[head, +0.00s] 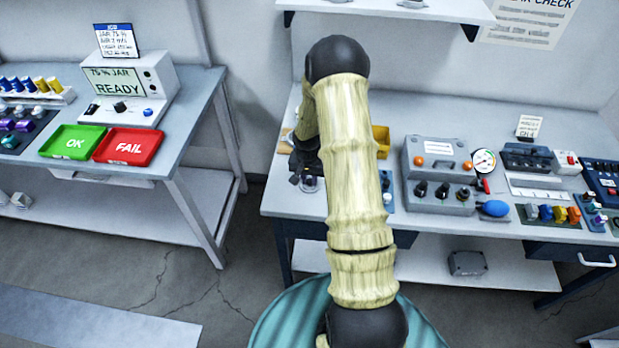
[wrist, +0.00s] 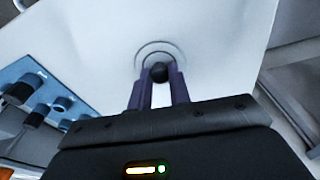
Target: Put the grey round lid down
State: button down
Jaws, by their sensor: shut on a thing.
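The grey round lid (wrist: 158,50) shows in the wrist view as a pale disc with a ring-shaped edge and a dark round knob. My gripper (wrist: 159,80) has its two purple fingers shut on that knob. The lid is over the pale bench top (wrist: 100,35), close in colour to it. I cannot tell whether it touches the bench. In the head view my gripper (head: 304,172) is at the left end of the right-hand bench, partly hidden by my arm.
In the wrist view a blue holder (wrist: 45,95) with dark pegs stands to the left of the lid. In the head view a yellow bin (head: 381,139) and a grey instrument box (head: 437,170) stand to the right. Bare bench surrounds the lid; the bench edge lies right in the wrist view.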

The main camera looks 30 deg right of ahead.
aim_at(308, 189)
jog(key=c, duration=1.3)
grip_release()
notch_tip(308, 189, up, 12)
jog(key=s+a, duration=0.1)
jog(key=shift+r, duration=0.1)
jog(key=s+a+r+n, duration=0.4)
jog(key=s+a, duration=0.3)
jog(key=s, duration=0.2)
jog(key=s+a+r+n+t, duration=0.1)
jog(key=s+a+r+n, duration=0.3)
jog(key=s+a, duration=0.3)
jog(key=shift+s+a+r+t+y, duration=0.15)
jog(key=shift+s+r+t+y, duration=0.2)
jog(key=shift+s+r, duration=0.5)
